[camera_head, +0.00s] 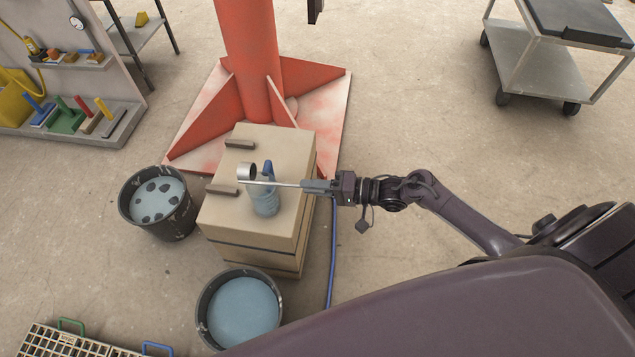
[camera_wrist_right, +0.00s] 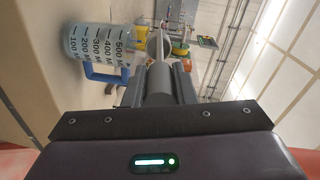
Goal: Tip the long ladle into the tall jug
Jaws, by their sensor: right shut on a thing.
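The tall jug (camera_head: 264,199) is clear, with measuring marks and a blue handle, and stands on a tan block. The jug (camera_wrist_right: 92,45) also shows in the wrist view at upper left. My right gripper (camera_head: 326,187) is shut on the grip of the long ladle (camera_head: 290,184), to the right of the jug. The ladle's thin shaft lies about level and runs left across the jug's upper part in the head view. Its small metal cup (camera_head: 247,171) is at the left end, just left of the jug's top. I cannot tell the cup's contents or its exact tilt. My left gripper is out of view.
The tan block (camera_head: 225,213) bears two dark bars. A bucket with dark spots (camera_head: 128,212) and a bucket of pale blue liquid (camera_head: 203,320) stand beside it. A red column (camera_head: 250,60) rises behind. A blue hose (camera_head: 331,250) runs down its right side.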

